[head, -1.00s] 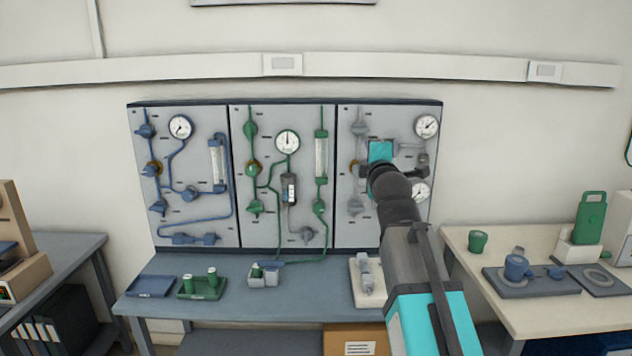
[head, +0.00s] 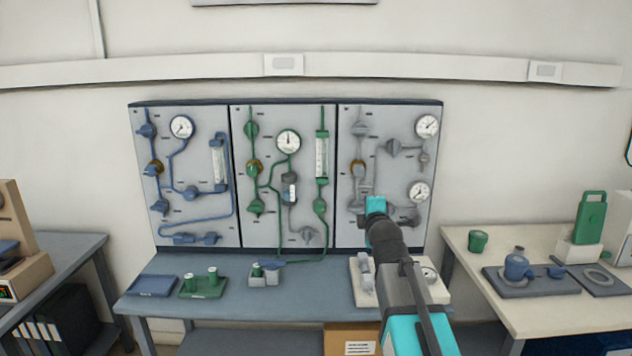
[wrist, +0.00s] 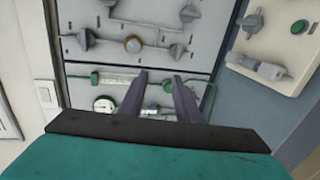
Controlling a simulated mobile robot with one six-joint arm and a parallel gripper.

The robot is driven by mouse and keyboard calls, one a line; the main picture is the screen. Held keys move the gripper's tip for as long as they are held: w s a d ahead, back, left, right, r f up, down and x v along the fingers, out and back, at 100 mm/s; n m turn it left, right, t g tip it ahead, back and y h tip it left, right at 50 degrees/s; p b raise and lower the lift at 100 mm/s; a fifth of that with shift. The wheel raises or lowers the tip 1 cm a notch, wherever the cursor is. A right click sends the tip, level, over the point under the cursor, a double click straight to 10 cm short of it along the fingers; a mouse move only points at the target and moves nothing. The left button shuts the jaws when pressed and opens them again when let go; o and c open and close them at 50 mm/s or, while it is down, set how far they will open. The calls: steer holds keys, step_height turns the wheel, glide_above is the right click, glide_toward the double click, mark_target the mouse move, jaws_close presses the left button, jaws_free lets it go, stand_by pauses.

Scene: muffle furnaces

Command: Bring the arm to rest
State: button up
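My gripper (head: 376,206) is held in front of the lower part of the right, grey panel (head: 390,130) in the head view. My arm reaches up to it from the bottom right of the picture. In the wrist view the two dark fingers of my gripper (wrist: 161,76) stand apart with nothing held between them. Behind the fingers are the grey panel (wrist: 105,18) and the green-piped panel, turned sideways. The fingertips seem clear of the panels, though the exact gap is hard to tell.
A white block with grey fittings (head: 360,283) is on the blue-grey bench (head: 235,308), close under my arm. It also shows in the wrist view (wrist: 285,50). A green rack (head: 203,290) and a blue tray (head: 152,287) lie left. A pale table (head: 540,312) with labware stands right.

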steer(key=s+d+f+m+g, duration=0.1)
steer(key=s+f+g, duration=0.15)
steer(key=f, duration=1.05)
steer(key=s+f+g, duration=0.2)
steer(key=s+f, duration=0.2)
steer(key=f, duration=1)
steer(key=s+d+f+m+g, duration=0.1)
steer(key=s+f+g, duration=0.15)
steer(key=f, duration=1.05)
steer(key=s+f+m+g, duration=0.6)
steer(key=s+f+g, duration=0.2)
steer(key=s+f, duration=2)
steer(key=s+m+g, duration=0.5)
steer(key=s+m, duration=0.5)
steer(key=s, duration=0.9)
steer(key=shift+s+f+g, duration=0.3)
steer(key=shift+f+g, duration=0.1)
steer(key=shift+f, duration=0.05)
